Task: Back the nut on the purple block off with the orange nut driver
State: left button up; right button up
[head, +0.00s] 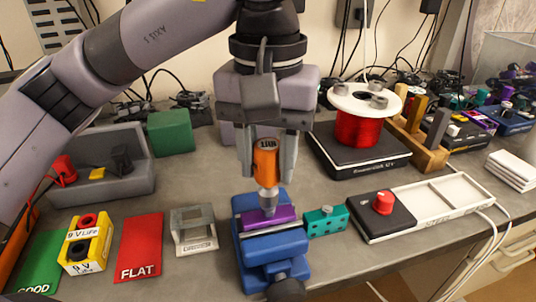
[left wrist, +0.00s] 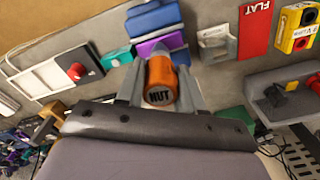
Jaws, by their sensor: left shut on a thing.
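My left gripper (head: 267,150) is shut on the orange nut driver (head: 266,160) and holds it upright. The driver's grey metal tip points down at the top of the purple block (head: 283,216). The tip appears to touch or nearly touch the block, and the nut itself is hidden beneath it. The purple block is clamped in a blue vise (head: 270,250). In the left wrist view the orange driver (left wrist: 160,72) sits between the fingers, with the purple block (left wrist: 160,44) and the blue vise (left wrist: 153,17) beyond. My right gripper is not in view.
A teal block (head: 326,221) with holes lies just right of the vise. A black-and-white box with a red knob (head: 384,202) is farther right. A red wire spool (head: 359,127) stands behind. A grey stand (head: 194,230), red FLAT card (head: 140,246) and yellow battery (head: 86,244) are left.

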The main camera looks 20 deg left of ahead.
pick_arm(q)
jog(key=shift+r+p, duration=0.55)
jog(key=shift+r, duration=0.3)
jog(key=shift+r+p, duration=1.55)
jog(key=shift+r, duration=0.15)
